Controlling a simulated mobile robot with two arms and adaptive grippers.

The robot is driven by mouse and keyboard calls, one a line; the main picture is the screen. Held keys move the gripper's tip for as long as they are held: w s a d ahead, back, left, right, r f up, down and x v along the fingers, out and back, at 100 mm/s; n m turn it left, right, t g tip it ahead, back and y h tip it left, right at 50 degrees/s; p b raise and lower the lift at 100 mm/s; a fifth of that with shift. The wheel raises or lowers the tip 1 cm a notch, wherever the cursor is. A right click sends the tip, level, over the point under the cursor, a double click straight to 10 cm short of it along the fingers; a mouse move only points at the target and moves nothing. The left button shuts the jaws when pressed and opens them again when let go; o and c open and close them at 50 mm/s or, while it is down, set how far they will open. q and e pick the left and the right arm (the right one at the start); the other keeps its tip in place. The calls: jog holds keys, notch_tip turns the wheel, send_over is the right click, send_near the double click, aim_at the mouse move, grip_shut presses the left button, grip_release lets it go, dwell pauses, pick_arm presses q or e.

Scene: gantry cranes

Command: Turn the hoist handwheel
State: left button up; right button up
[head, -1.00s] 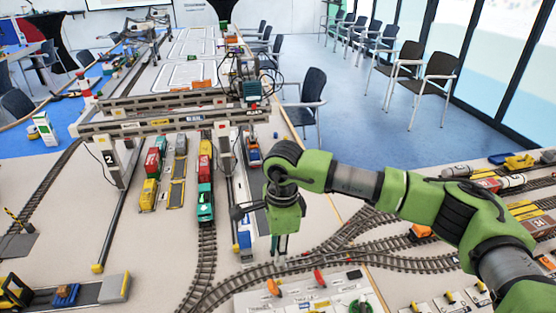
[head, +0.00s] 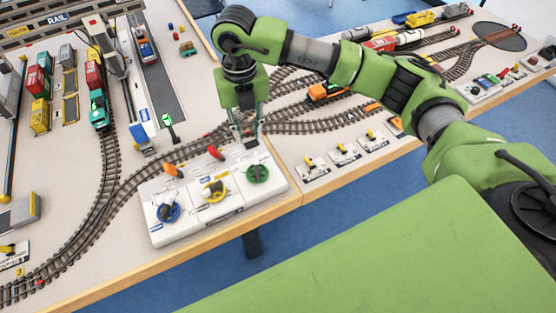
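A white control panel (head: 215,206) at the table's front edge carries three small handwheels: a blue one (head: 168,212), a yellow one (head: 213,191) and a green one (head: 257,173). Their labels are too small to read, so I cannot tell which is the hoist handwheel. My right gripper (head: 246,141) points down near the panel's back right edge, behind the green wheel. Its fingers look apart with nothing between them, and it is not around any wheel. My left gripper is out of view.
Model tracks (head: 112,190) curve behind and left of the panel. Small yellow-lever switch boxes (head: 345,153) line the table edge at right. A teal locomotive (head: 98,110) and containers are at upper left.

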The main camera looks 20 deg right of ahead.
aim_at(256, 166)
jog(key=shift+m, duration=0.7)
jog(key=f+p, duration=0.1)
jog(key=f, duration=0.3)
jog(key=f+p, duration=0.1)
jog(key=f, duration=0.3)
jog(key=d+f+p, duration=0.1)
jog(key=f, duration=0.3)
jog(key=shift+s+f, duration=0.2)
jog(key=shift+f, duration=0.75)
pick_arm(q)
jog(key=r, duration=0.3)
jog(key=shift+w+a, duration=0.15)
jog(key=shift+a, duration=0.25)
pick_arm(e)
grip_shut()
